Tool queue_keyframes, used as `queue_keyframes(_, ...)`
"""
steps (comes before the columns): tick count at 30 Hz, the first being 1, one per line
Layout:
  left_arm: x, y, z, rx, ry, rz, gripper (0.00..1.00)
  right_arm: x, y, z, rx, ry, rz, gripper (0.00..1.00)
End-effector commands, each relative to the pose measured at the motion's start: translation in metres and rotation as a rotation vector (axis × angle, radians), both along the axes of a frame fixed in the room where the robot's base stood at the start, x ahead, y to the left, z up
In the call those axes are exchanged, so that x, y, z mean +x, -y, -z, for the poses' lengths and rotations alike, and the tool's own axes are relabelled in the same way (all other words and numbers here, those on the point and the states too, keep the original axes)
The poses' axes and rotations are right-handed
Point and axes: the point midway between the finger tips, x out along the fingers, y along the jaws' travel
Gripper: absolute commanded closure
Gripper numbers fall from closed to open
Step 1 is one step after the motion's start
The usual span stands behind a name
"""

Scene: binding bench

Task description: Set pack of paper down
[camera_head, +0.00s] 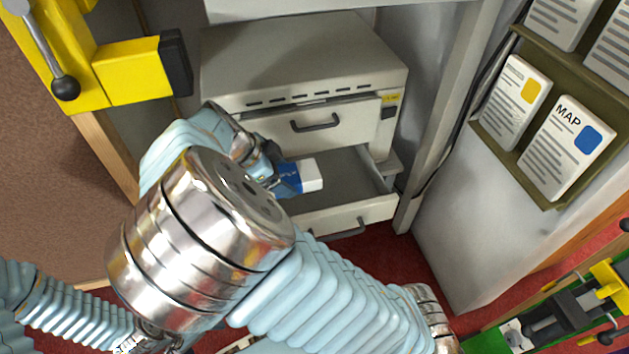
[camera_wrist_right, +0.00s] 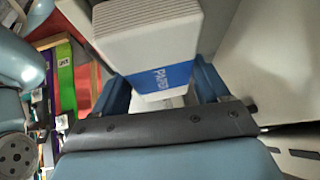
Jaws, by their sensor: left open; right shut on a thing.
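A white pack of paper with a blue band (camera_head: 312,175) is held at the mouth of the open lower drawer (camera_head: 352,212). It also shows large in the right wrist view (camera_wrist_right: 150,35), between the two blue fingers. My right gripper (camera_head: 284,178) is shut on the pack; my own arm partly hides it in the head view. I cannot tell whether the pack touches the drawer floor. My left gripper (camera_head: 130,344) is at the bottom left edge, mostly cut off and away from the pack; it is open.
A grey cabinet (camera_head: 300,60) has its upper drawer (camera_head: 325,122) shut. A grey post (camera_head: 440,120) stands close on its right. A yellow clamp (camera_head: 125,72) is at the upper left. A rack of leaflets (camera_head: 490,145) hangs on the right. Red floor (camera_head: 395,265) shows below.

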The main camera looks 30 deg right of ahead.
Motion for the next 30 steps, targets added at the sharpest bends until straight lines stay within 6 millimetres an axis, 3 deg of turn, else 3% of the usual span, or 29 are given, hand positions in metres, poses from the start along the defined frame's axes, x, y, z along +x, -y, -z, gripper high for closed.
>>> queue_keyframes(6, 0.001, 0.0, 0.023, -0.001, 0.001, -0.001, 0.0, 0.004, 0.06, 0.038, 0.001, -0.004, 0.003, 0.8)
queue_keyframes(12, 0.001, 0.0, 0.034, 0.0, 0.003, -0.003, 0.0, 0.007, 0.086, 0.068, 0.0, -0.002, 0.0, 0.8)
queue_keyframes(19, 0.002, 0.0, 0.039, 0.001, 0.005, -0.004, 0.0, 0.008, 0.097, 0.081, 0.0, -0.001, 0.0, 0.8)
queue_keyframes(25, 0.002, -0.001, 0.056, 0.001, 0.007, -0.006, 0.0, 0.008, 0.099, 0.113, 0.002, 0.0, -0.003, 0.8)
queue_keyframes(30, 0.003, -0.001, 0.053, 0.001, 0.008, -0.006, 0.0, 0.009, 0.099, 0.112, 0.001, 0.001, -0.003, 0.8)
